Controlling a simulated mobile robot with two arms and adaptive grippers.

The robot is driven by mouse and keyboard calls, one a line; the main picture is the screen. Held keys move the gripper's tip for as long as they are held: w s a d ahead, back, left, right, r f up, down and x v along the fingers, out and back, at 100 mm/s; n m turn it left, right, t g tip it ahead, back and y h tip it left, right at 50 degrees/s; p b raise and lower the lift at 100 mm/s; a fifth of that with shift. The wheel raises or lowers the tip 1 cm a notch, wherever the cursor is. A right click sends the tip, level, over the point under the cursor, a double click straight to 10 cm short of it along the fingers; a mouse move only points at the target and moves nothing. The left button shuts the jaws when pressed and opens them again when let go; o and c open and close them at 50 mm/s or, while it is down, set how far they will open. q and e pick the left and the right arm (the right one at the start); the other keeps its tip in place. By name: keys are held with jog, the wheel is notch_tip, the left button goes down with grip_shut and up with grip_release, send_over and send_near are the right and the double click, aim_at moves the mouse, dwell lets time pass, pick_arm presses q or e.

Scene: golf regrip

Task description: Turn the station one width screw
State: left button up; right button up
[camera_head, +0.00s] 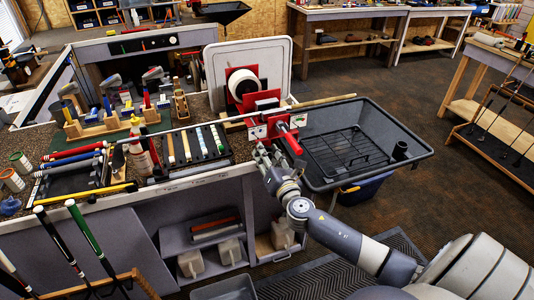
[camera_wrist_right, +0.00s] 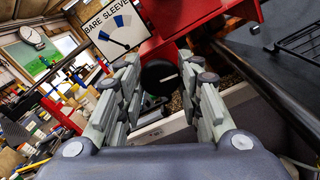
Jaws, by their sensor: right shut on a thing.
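The width screw (camera_wrist_right: 158,77) shows in the right wrist view as a round black knob with a pale line across its face. It sits below a red metal frame (camera_wrist_right: 160,48). My right gripper (camera_wrist_right: 160,80) has its two grey fingers on either side of the knob and is shut on it. In the head view my right gripper (camera_head: 262,155) reaches the front of the red station (camera_head: 256,128) at the counter edge, and its fingers hide the knob there. A white dial plate (camera_wrist_right: 112,30) marked "BARE SLEEVE" stands upper left of the knob. My left gripper is not in view.
A red lever handle (camera_head: 291,142) is just right of my right gripper. A black tray (camera_head: 409,135) with a wire grate lies to the right. A rack of grips (camera_head: 190,148) and several tools cover the counter to the left.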

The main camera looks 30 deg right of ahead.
dwell(0.4)
jog(key=o, duration=1.1)
jog(key=v, duration=1.2)
jog(key=shift+f, duration=0.1)
